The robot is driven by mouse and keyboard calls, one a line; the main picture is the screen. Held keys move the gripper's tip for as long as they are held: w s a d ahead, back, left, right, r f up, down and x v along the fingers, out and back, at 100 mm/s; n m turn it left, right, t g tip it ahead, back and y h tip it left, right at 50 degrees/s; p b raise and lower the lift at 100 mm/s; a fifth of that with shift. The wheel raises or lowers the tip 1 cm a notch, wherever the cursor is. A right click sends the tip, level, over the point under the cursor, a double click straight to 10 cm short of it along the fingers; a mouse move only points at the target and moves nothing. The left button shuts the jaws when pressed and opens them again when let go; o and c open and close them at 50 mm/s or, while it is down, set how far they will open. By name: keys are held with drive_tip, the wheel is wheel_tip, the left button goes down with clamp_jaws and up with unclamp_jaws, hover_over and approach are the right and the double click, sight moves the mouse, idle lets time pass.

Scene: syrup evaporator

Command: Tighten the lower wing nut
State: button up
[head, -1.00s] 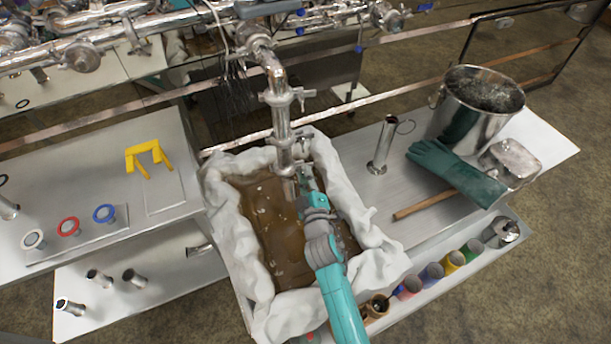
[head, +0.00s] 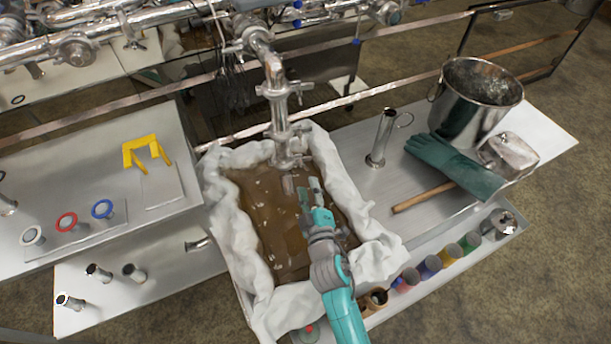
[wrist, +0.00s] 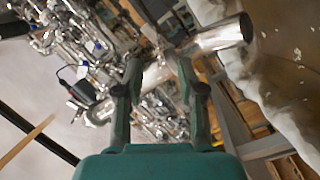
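A vertical steel pipe (head: 279,112) hangs over the tub of brown syrup, with clamp joints along it. The upper clamp (head: 275,90) has a wing nut (head: 299,88) on its right side. The lowest clamp (head: 290,161) is near the pipe's bottom end; its wing nut is too small to make out clearly. My gripper (head: 310,190) is over the syrup, just below and right of the pipe's end, apart from it. In the wrist view my gripper (wrist: 160,80) has its two fingers apart with nothing held between them. A steel pipe end (wrist: 222,36) shows beyond the right finger.
White cloth (head: 235,235) lines the tub around the syrup (head: 275,215). A yellow bracket (head: 145,150) stands on the left bench.

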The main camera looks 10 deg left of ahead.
drive_tip(key=shift+v, duration=2.6)
drive_tip(key=shift+c, duration=0.2)
